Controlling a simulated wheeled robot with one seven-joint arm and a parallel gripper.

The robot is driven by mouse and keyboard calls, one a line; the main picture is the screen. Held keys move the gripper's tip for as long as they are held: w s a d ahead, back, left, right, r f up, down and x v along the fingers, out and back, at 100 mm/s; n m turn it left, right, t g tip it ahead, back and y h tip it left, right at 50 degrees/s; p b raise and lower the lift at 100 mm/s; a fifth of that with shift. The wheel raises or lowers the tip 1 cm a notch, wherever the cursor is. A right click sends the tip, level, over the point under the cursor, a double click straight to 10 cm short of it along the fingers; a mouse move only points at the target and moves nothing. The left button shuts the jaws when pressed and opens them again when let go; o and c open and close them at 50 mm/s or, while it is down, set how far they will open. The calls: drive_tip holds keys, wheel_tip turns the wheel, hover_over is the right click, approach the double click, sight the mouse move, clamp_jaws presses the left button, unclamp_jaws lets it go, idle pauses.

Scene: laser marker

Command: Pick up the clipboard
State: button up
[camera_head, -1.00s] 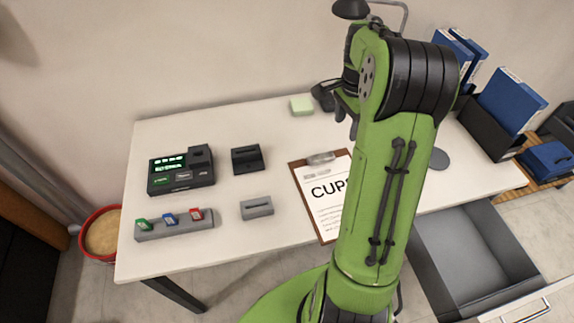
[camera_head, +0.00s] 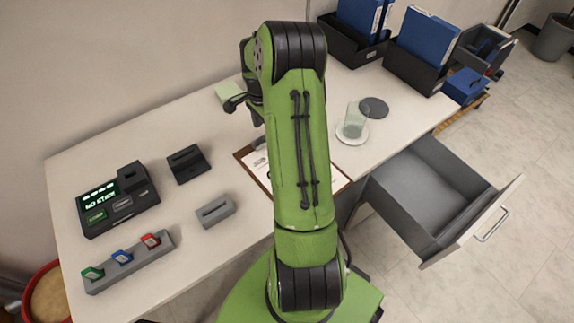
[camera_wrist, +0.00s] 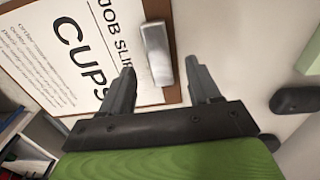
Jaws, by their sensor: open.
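The clipboard (camera_head: 257,163) lies on the white table, brown-edged, with a white sheet on it. My arm hides its middle in the head view. In the wrist view the clipboard (camera_wrist: 50,55) fills the upper left, its sheet reading "JOB SLIP" and "CUPS". Its silver clip (camera_wrist: 157,52) shows just beyond and between the fingertips of my gripper (camera_wrist: 160,73). The gripper is open and empty, with one finger over the sheet side and the other past the board's clip end. How high the fingers are above the board I cannot tell.
A glass (camera_head: 355,117) stands on a white round base near a dark disc (camera_head: 373,107). An open grey drawer (camera_head: 430,195) juts out at right. Left are a display device (camera_head: 118,200), a card rack (camera_head: 128,262) and two small holders. Binders (camera_head: 428,40) stand at the back right.

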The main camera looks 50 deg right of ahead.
sight(254, 157)
wheel_tip(254, 157, down, 4)
drive_tip(key=shift+r+b, duration=0.15)
drive_tip(key=shift+b, duration=0.3)
drive_tip(key=shift+r, duration=0.1)
clamp_jaws()
